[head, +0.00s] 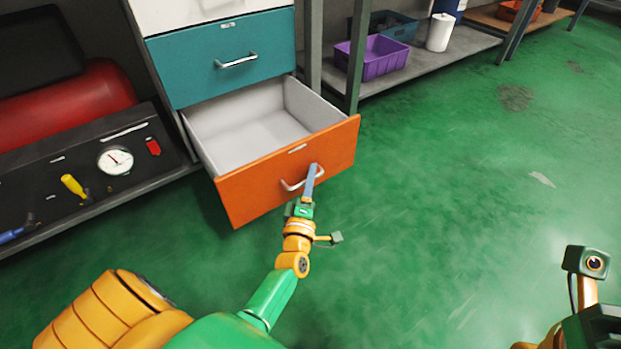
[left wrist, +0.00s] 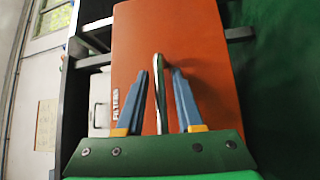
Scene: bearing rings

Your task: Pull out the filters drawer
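The filters drawer (head: 290,172) has an orange front and is pulled well out below a teal drawer. Its pale grey inside looks empty. The word FILTERS reads on the orange front (left wrist: 175,40) in the left wrist view. A metal bar handle (head: 293,185) is on the front. My left gripper (head: 314,178) is at this handle. In the left wrist view its two blue fingers (left wrist: 159,80) stand apart on either side of the handle (left wrist: 158,95), with gaps showing. Only part of my right arm shows at the lower right, and its fingers are out of view.
The teal drawer (head: 222,60) above is shut. A purple bin (head: 377,58) and a white roll (head: 440,32) stand on a low shelf at the back. A panel with a gauge (head: 115,160) is at the left. The green floor right of the drawer is clear.

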